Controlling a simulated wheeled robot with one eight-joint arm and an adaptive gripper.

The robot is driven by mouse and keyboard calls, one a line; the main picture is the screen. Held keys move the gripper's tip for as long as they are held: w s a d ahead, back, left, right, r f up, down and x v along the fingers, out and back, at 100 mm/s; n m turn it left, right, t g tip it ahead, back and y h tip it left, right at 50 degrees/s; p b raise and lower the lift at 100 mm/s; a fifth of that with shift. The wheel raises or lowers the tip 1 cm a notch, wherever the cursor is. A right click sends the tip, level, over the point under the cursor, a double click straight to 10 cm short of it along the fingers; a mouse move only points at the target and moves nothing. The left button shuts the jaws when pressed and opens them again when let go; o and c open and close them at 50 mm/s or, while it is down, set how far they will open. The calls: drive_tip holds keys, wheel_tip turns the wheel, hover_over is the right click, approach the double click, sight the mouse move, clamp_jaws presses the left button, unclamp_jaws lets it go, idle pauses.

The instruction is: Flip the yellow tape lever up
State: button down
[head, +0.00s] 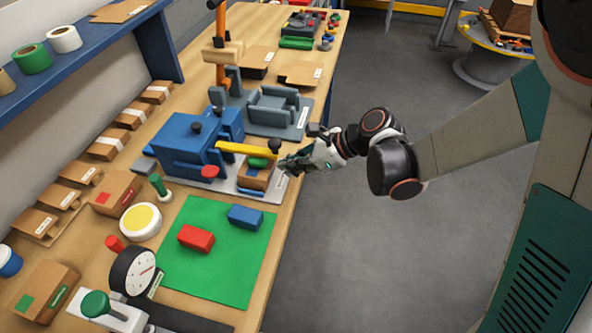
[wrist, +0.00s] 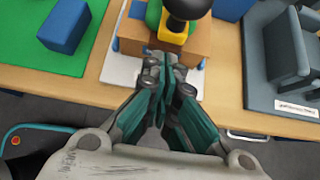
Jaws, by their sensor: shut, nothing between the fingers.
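The yellow tape lever (head: 236,149) reaches out to the right from the blue tape machine (head: 190,148) in the head view and lies about level. A black ball knob (head: 274,145) sits at its right end. A small brown box (head: 254,177) with a green piece on top is below the lever. My gripper (head: 284,164) is shut and empty, close beside the box and just to the right of the knob. In the wrist view the knob (wrist: 188,8) shows at the top, just beyond my fingers (wrist: 160,62). I cannot tell whether they touch the box.
A grey machine (head: 272,108) stands behind the tape machine. A green mat (head: 222,260) with a red block (head: 196,238) and a blue block (head: 245,217) lies in front.

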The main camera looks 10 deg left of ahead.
drive_tip(key=shift+a+r, duration=0.1)
drive_tip(key=shift+r, duration=0.6)
drive_tip(key=r+p, duration=0.2)
wheel_tip(320, 180, up, 12)
drive_tip(key=h+p, duration=0.9)
drive_tip(key=p, duration=0.2)
hover_over(269, 139)
drive_tip(key=shift+g, duration=0.3)
drive_tip(key=w+a+r+h+p, duration=0.1)
drive_tip(key=a+r+p, duration=0.2)
drive_tip(key=a, duration=1.1)
drive_tip(key=shift+r, duration=1.35)
